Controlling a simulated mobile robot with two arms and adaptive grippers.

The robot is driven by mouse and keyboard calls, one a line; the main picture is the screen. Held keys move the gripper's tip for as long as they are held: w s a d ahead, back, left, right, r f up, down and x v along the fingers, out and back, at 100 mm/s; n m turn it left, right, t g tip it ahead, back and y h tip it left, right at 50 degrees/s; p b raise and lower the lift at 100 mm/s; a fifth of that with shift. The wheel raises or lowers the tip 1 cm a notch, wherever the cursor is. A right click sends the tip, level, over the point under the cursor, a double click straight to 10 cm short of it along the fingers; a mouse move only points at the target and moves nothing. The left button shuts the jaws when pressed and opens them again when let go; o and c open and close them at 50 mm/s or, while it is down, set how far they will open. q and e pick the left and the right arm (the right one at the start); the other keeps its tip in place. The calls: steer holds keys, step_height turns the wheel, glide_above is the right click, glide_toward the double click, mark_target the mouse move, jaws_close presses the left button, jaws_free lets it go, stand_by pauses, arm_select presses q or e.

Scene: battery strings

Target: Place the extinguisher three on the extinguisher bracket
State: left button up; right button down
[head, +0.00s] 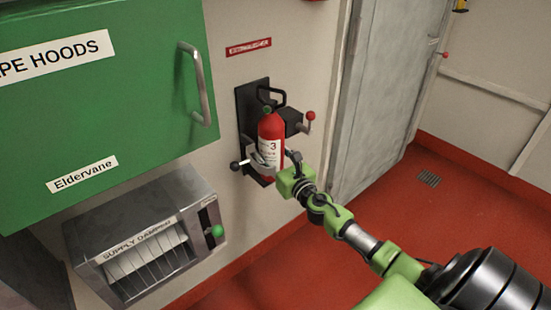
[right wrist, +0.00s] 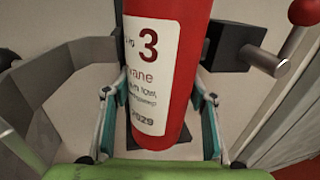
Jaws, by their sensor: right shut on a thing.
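The extinguisher three (head: 270,135) is a red cylinder with a white label reading 3, upright against the wall in the head view. It also fills the middle of the right wrist view (right wrist: 185,60). The extinguisher bracket (head: 246,105) is a dark wall plate behind it, with a block and red-knobbed lever (head: 309,117) at the right and a grey curved band at the lower left. The lever also shows in the right wrist view (right wrist: 300,15). My right gripper (head: 280,165) is shut on the extinguisher's lower body. Whether its back touches the plate is hidden. My left gripper is not in view.
A green cabinet (head: 120,130) labelled Eldervane with a metal handle (head: 196,85) hangs at the left. Below it is a metal damper box (head: 90,240) with a green knob (head: 217,231). A grey door (head: 380,90) stands at the right. The red floor (head: 400,195) there is clear.

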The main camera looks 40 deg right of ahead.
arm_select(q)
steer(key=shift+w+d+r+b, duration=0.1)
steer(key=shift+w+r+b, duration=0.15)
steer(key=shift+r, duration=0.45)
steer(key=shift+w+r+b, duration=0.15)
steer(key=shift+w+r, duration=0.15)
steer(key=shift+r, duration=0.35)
arm_select(e)
steer(key=shift+w+d+r, duration=0.1)
steer(key=shift+w, duration=0.85)
steer(key=shift+w+d+r, duration=0.1)
steer(key=shift+w, duration=0.85)
steer(key=c, duration=1.2)
jaws_free()
steer(key=shift+s+f, duration=0.1)
steer(key=shift+f, duration=0.4)
steer(key=shift+c, duration=0.2)
steer(key=o, duration=0.3)
steer(key=shift+r, duration=0.1)
steer(key=shift+o, duration=0.2)
steer(key=shift+s+a, duration=0.1)
